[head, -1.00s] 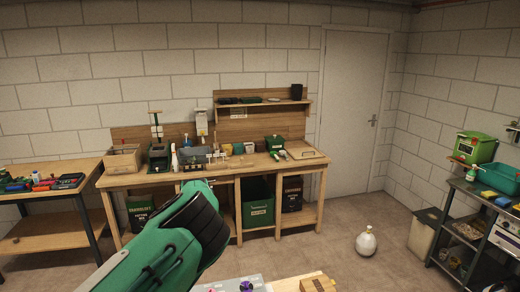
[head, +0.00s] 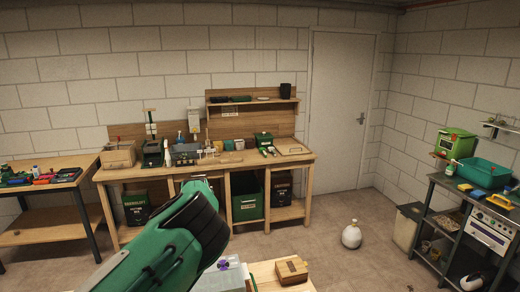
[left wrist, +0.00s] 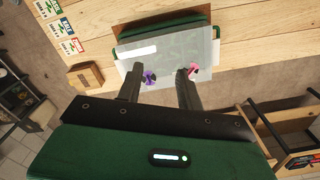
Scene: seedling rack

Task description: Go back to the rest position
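My left arm comes in from the lower left in the head view, and its fingers cannot be made out there. In the left wrist view my left gripper (left wrist: 160,88) is open, its two black fingers well apart with nothing held between them. Beyond the fingertips is a pale grey sheet or tray (left wrist: 168,52) on a wooden table, with a purple item (left wrist: 150,78) and a pink item (left wrist: 193,71) near its edge. My right gripper is in neither view.
A long workbench (head: 225,163) with tools and bins lines the back wall. A white round jug (head: 351,236) stands on open floor. A dark metal bench (head: 455,212) is at right.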

